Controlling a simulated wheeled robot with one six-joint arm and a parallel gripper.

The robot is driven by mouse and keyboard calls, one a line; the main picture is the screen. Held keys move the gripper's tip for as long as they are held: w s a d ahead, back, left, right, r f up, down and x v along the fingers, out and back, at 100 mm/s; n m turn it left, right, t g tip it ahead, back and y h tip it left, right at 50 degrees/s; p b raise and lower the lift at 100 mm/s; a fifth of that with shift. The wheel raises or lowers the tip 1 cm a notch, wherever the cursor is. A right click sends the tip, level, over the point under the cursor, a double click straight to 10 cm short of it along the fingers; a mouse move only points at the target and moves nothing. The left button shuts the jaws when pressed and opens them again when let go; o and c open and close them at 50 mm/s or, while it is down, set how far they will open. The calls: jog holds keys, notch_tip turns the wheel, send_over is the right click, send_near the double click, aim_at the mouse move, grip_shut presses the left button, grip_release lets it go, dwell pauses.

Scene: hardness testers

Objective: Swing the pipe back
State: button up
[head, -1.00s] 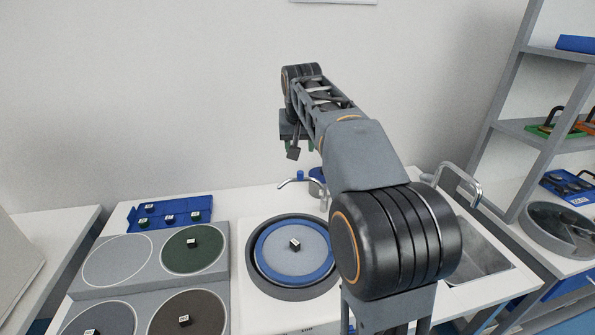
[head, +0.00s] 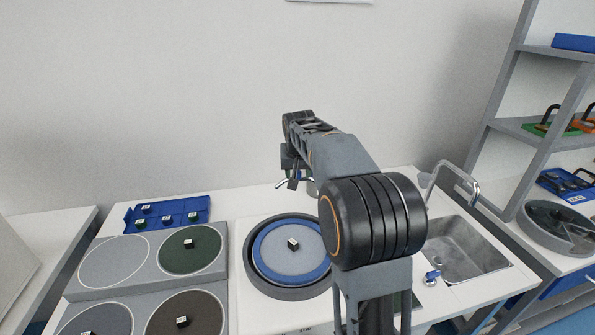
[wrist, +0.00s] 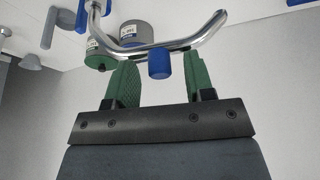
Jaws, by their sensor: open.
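The pipe is a bent chrome tube (wrist: 185,44) with a blue piece (wrist: 159,63) on it. In the wrist view it crosses at the fingertips, with the blue piece between the two green fingers. My gripper (wrist: 162,78) is open around that part; I cannot tell whether either finger touches it. In the head view my gripper (head: 293,172) is small and partly hidden by my arm, and the pipe's tip (head: 280,184) shows beside it, behind the round polishing wheel (head: 262,284).
A grey block with several round discs (head: 150,240) and a blue tray (head: 130,222) of small samples stand left of the wheel. At right are a sink (head: 462,250) with its own chrome tap (head: 455,170) and a shelf rack (head: 500,130). A wall (head: 150,90) stands behind.

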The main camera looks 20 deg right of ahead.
grip_shut()
dwell(0.4)
